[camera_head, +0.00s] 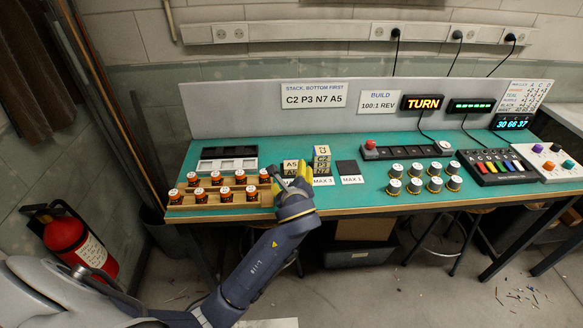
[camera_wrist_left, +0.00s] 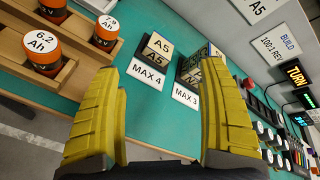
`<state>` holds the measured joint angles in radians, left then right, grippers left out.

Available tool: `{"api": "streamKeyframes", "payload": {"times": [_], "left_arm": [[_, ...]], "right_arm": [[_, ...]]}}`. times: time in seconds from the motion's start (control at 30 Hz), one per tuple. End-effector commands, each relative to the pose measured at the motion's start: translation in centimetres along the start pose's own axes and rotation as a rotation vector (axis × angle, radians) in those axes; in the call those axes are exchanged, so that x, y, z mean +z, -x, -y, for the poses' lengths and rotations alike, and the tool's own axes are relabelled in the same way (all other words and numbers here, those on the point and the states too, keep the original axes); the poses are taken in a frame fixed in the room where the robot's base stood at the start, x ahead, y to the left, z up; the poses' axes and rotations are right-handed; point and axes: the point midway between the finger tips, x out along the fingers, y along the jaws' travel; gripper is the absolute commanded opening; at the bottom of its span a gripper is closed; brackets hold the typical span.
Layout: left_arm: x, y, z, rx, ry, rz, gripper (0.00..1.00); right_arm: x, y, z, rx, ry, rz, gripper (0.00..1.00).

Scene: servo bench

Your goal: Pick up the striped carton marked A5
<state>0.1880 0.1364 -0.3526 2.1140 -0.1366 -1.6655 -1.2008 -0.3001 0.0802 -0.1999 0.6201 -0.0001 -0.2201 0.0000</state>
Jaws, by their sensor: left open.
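The striped carton marked A5 (camera_head: 291,164) stands on the teal bench behind the MAX 4 card. In the left wrist view the carton (camera_wrist_left: 160,47) is dark with tan bands and shows A5 on its top and front. My left gripper (camera_head: 293,186) is open and empty, in front of the carton and partly covering it in the head view. In the left wrist view its yellow fingers (camera_wrist_left: 163,80) are spread wide, with the carton beyond them and apart from them. My right gripper is not in view.
A wooden rack (camera_head: 225,207) with several orange-and-black cells lies to the left. A dark pad (camera_head: 347,167) right of the stack is empty.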

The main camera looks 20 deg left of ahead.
Motion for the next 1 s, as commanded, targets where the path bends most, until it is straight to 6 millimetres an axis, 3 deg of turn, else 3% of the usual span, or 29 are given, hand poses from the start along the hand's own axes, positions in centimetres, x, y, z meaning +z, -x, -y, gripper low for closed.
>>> {"api": "streamKeyframes", "payload": {"times": [0.3,0.63,1.0], "left_arm": [[0.2,0.4,0.3,-0.013,-0.513,-0.004,0.76],[0.2,-0.1,0.3,-0.012,-0.719,-0.003,0.76],[0.1,-6.0,0.4,-0.01,-0.726,-0.003,0.76]], "right_arm": [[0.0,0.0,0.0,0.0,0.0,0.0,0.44],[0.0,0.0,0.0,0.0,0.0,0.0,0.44],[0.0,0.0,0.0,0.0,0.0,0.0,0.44]]}}
